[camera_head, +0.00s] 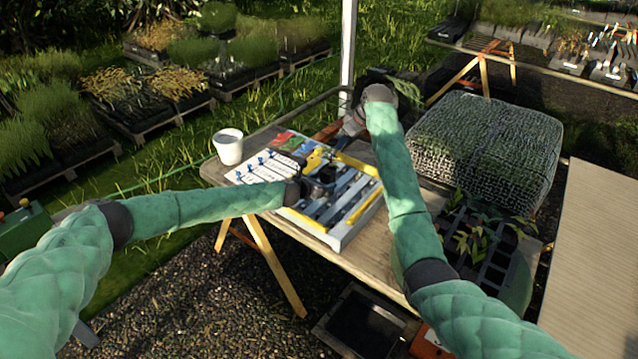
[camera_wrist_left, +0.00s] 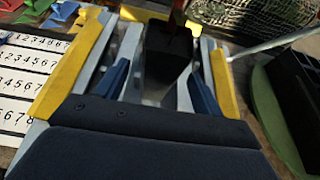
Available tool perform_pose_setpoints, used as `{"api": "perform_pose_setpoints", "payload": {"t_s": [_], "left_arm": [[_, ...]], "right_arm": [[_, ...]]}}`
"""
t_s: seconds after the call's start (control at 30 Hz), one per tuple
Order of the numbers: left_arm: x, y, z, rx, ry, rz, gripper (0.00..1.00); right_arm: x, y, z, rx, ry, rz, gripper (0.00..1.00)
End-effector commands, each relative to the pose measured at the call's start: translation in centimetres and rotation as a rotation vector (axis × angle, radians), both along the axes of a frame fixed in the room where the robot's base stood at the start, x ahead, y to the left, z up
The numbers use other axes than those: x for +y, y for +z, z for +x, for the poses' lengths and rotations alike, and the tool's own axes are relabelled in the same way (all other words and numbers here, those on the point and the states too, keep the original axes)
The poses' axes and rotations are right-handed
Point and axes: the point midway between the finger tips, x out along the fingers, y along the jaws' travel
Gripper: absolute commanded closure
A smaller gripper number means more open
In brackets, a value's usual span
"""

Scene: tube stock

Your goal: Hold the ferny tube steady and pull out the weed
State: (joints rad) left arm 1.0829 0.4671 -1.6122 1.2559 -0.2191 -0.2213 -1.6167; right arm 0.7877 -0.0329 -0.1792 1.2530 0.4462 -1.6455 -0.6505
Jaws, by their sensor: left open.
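A grey rack (camera_head: 341,234) with yellow strips stands on the wooden table; its bars and yellow edges fill much of the left wrist view (camera_wrist_left: 66,72). My left gripper (camera_head: 318,184) is low over the rack's upper left part. In the left wrist view its blue fingers (camera_wrist_left: 158,88) are apart, with a dark tapered tube (camera_wrist_left: 168,52) between and beyond them. Contact is not visible. My right gripper (camera_head: 350,124) is beyond the rack near its far corner, small and dark; its jaws cannot be made out. I cannot distinguish the fern or the weed.
A white numbered board (camera_head: 262,168) lies left of the rack, with a white cup (camera_head: 228,147) behind it. Coloured tags (camera_head: 286,141) lie at the back. A mesh-covered block (camera_head: 487,140) and a plant tray (camera_head: 483,243) are on the right. A white post (camera_head: 348,45) rises behind the table.

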Motion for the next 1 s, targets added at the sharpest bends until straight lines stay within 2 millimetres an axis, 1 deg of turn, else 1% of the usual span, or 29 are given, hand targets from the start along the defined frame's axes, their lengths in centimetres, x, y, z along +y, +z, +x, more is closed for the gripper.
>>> {"api": "perform_pose_setpoints", "payload": {"t_s": [0.03,0.2,0.4,0.6,0.87,0.9,0.97,1.0], "left_arm": [[-0.6,-0.3,0.5,0.001,-0.001,-0.001,0.32],[-1.7,-1.2,2.2,0.001,0.0,-0.001,0.32],[-2.8,-1.9,3.6,0.002,0.001,-0.002,0.32],[-3.1,-2.2,4.3,0.001,0.001,-0.001,0.32],[-3.2,-2.2,4.3,0.001,0.001,-0.001,0.32],[-3.2,-2.2,4.3,0.001,0.001,-0.001,0.34],[-3.2,-2.2,4.3,0.001,0.001,-0.001,0.46],[-3.2,-2.2,4.3,0.001,0.001,-0.001,0.54]], "right_arm": [[0.0,0.0,0.0,0.0,0.0,0.0,0.64],[0.0,0.0,0.0,0.0,0.0,0.0,0.64],[0.0,0.0,0.0,0.0,0.0,0.0,0.64],[0.0,0.0,0.0,0.0,0.0,0.0,0.64],[0.0,0.0,0.0,0.0,0.0,0.0,0.64],[0.0,0.0,0.0,0.0,0.0,0.0,0.64],[0.0,0.0,0.0,0.0,0.0,0.0,0.64],[0.0,0.0,0.0,0.0,0.0,0.0,0.64]]}}
